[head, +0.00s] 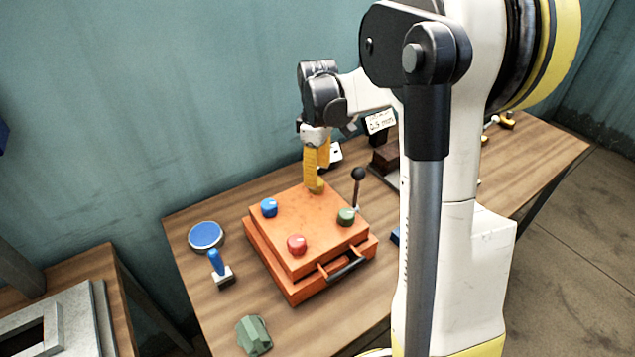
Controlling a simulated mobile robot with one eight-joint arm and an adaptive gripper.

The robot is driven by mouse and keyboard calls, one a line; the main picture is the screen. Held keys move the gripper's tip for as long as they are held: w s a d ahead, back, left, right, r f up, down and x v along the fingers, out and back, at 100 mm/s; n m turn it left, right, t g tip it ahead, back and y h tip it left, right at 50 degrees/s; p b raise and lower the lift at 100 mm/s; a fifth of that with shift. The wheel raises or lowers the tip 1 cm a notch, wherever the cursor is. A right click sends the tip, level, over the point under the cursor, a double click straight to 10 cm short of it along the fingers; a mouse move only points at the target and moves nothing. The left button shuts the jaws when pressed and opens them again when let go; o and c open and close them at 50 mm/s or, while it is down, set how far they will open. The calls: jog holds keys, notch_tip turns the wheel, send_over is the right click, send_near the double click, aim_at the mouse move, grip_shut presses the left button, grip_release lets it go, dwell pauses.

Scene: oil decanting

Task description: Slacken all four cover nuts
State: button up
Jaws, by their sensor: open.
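An orange box-shaped cover (300,262) sits on the wooden table. A blue nut (269,208) is at its left corner, a red nut (297,244) at its front and a green nut (346,217) at its right. My gripper (316,187) points down at the cover's far corner, its yellow fingers low over the top. The jaws are open. The spot under the fingertips is hidden, so I cannot tell a fourth nut there from the fingers, nor whether they touch it.
A black-knobbed lever (357,182) stands right of the cover, close to the green nut. A black handle (346,267) is on its front. A blue round lid (206,236), a blue-handled stamp (219,268) and a green block (253,334) lie left and in front. My arm hides the table's right middle.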

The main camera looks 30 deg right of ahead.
notch_tip(320, 180, up, 7)
jog(key=shift+r, duration=0.2)
dwell(0.3)
